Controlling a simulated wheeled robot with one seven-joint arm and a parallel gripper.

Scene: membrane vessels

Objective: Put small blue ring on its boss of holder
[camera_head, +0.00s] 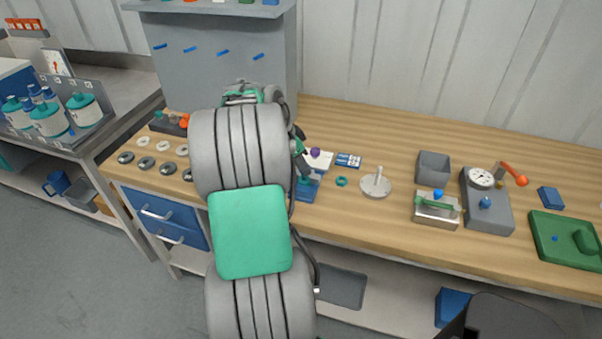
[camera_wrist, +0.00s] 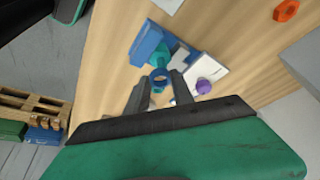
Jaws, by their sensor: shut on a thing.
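The blue holder (camera_wrist: 148,43) lies on the wooden bench, just beyond my fingertips in the wrist view. A teal part (camera_wrist: 157,57) shows on it. My gripper (camera_wrist: 161,79) points at the holder, with its two dark fingers shut on the small blue ring (camera_wrist: 159,74), which shows between the tips. The ring is in line with the teal part; I cannot tell whether they touch. In the head view the holder (camera_head: 307,188) is partly hidden by my arm, and the ring is not distinguishable there.
A purple knob (camera_wrist: 203,87) sits by a white box (camera_wrist: 209,68), close beside my fingers. A teal ring (camera_head: 341,181) and a round metal stand (camera_head: 376,185) are right of the holder. Several grey and white rings (camera_head: 146,163) lie at the left. The bench front edge is near.

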